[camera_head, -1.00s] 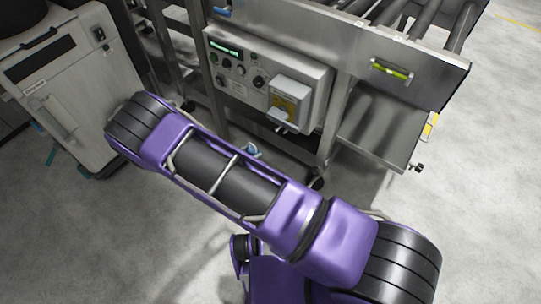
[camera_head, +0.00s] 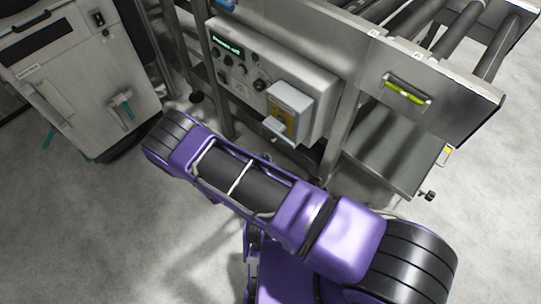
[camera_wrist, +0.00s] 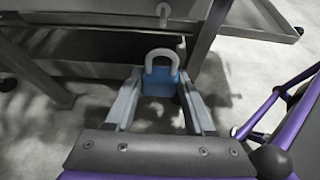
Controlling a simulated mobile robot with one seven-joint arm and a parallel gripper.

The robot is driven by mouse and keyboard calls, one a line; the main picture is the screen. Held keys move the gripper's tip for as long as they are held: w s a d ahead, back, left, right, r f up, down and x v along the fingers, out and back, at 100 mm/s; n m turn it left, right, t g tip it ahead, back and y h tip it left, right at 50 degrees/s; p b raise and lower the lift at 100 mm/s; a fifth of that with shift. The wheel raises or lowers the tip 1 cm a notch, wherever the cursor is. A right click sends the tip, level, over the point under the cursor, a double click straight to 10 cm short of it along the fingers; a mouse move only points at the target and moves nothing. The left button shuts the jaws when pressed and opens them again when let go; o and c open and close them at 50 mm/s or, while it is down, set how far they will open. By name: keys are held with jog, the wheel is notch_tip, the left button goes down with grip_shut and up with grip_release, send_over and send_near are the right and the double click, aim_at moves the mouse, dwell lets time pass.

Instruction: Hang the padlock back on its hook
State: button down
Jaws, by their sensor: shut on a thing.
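The padlock has a blue body (camera_wrist: 160,84) and a thick grey shackle that points up, away from my wrist. In the wrist view my gripper (camera_wrist: 160,98) is shut on the blue body, with one grey finger on each side. A short pale peg (camera_wrist: 163,14) hangs below the metal frame beyond the shackle, with a gap between them in the picture; it may be the hook, but I cannot tell its full shape. In the head view my purple arm crosses in front, and I cannot make out the gripper there.
A control panel (camera_head: 250,62) with a grey and yellow switch box (camera_head: 290,108) sits on the machine's frame. A metal shelf (camera_head: 385,160) juts out at right below the rollers. A grey cabinet (camera_head: 85,95) stands at left. The concrete floor in front is open.

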jog(key=shift+w+d+f, duration=0.1)
jog(key=shift+w+d, duration=0.9)
jog(key=shift+w, duration=0.3)
jog(key=shift+w+d+r, duration=0.1)
jog(key=shift+w+d, duration=0.95)
jog(key=shift+w, duration=0.25)
jog(key=shift+w+d+f, duration=0.1)
jog(key=shift+w+d, duration=0.9)
jog(key=shift+w, duration=0.3)
jog(key=shift+w+d+f, duration=0.3)
jog(key=shift+w+f, duration=0.1)
jog(key=shift+f, duration=0.2)
jog(key=shift+c, duration=0.9)
grip_release()
jog(key=p+v, duration=0.2)
jog(key=v, duration=1.5)
jog(key=shift+s, duration=0.15)
